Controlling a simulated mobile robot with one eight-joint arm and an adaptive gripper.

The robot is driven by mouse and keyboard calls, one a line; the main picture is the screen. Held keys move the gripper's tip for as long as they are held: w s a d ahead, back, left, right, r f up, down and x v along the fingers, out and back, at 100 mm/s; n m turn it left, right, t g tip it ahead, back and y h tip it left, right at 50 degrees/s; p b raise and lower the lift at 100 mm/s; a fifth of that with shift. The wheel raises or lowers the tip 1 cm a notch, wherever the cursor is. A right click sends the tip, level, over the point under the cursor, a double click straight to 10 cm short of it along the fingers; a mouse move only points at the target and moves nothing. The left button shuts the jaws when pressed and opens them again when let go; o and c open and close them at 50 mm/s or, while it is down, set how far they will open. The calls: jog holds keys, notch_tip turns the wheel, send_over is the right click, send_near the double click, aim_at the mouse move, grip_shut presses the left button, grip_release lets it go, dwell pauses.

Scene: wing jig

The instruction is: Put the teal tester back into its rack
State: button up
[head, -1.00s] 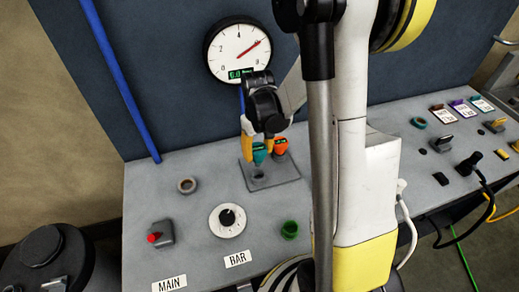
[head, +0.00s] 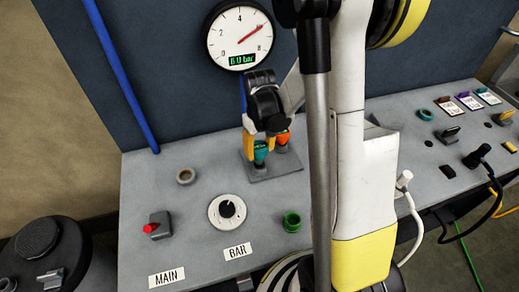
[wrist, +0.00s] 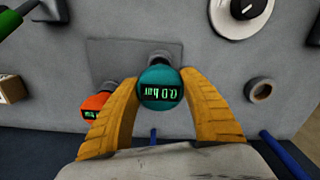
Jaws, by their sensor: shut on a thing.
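My gripper (wrist: 160,100) is shut on the teal tester (wrist: 162,86), one yellow finger on each side of it; its display faces the wrist camera. In the head view, the teal tester (head: 260,150) hangs below my gripper (head: 262,142), over the front part of the grey rack plate (head: 262,176). A dark round stem or socket shows just beyond the tester in the wrist view. I cannot tell whether the tester is seated or just above its hole, which is hidden. The orange tester (head: 283,137) stands in the rack beside it; it also shows in the wrist view (wrist: 95,107).
A pressure gauge (head: 240,35) is on the wall behind.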

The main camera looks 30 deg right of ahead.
jog(key=shift+f+b, duration=0.3)
jog(key=shift+b, duration=0.05)
dwell(0.3)
jog(key=shift+f+b, duration=0.5)
jog(key=shift+b, duration=0.05)
jog(key=shift+f+b, duration=1.15)
dwell(0.3)
jog(key=o, duration=1.3)
jog(key=shift+r, duration=0.2)
notch_tip(320, 180, up, 12)
jog(key=shift+f, duration=0.1)
